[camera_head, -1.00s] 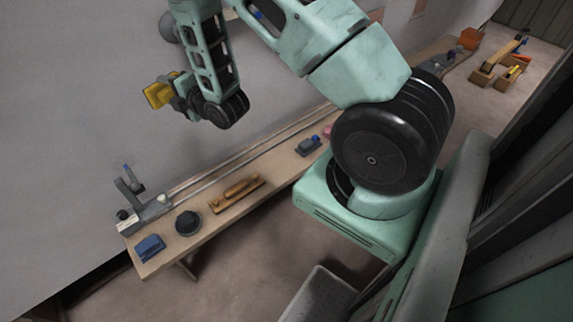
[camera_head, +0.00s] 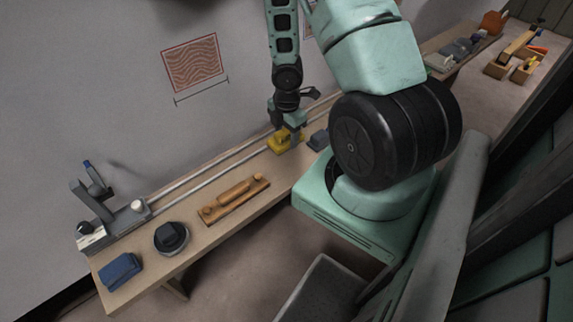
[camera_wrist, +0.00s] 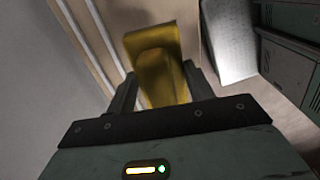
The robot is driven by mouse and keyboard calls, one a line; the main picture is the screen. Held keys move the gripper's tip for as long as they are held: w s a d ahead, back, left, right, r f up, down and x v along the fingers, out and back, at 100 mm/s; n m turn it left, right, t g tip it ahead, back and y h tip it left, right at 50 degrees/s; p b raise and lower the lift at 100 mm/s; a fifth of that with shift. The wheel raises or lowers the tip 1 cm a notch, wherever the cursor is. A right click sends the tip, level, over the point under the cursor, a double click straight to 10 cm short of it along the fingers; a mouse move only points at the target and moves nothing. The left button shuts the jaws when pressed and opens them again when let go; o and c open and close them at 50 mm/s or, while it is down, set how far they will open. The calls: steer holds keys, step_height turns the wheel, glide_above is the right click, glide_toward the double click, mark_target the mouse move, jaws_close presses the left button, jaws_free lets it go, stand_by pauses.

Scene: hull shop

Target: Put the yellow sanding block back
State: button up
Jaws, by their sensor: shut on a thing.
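The yellow sanding block (camera_head: 284,141) is at the bench, between the rails and the front edge, in the head view. My gripper (camera_head: 287,126) points down over it and is shut on it. In the wrist view the yellow block (camera_wrist: 155,62) lies between the two fingers of my gripper (camera_wrist: 152,92). Whether the block touches the bench top cannot be told.
A dark blue-grey block (camera_head: 318,139) stands just right of the yellow block. Rails run behind.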

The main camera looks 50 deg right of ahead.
steer(key=shift+s+d+f, duration=0.2)
steer(key=shift+d+f, duration=0.05)
steer(key=shift+d, duration=0.2)
steer(key=b, duration=0.4)
glide_above(289, 164)
step_height(289, 164, down, 6)
steer(key=shift+d+r, duration=0.1)
steer(key=shift+r, duration=0.1)
steer(key=shift+f+b, duration=0.8)
steer(key=shift+f, duration=1.35)
steer(key=shift+c, duration=0.3)
steer(key=o, duration=1)
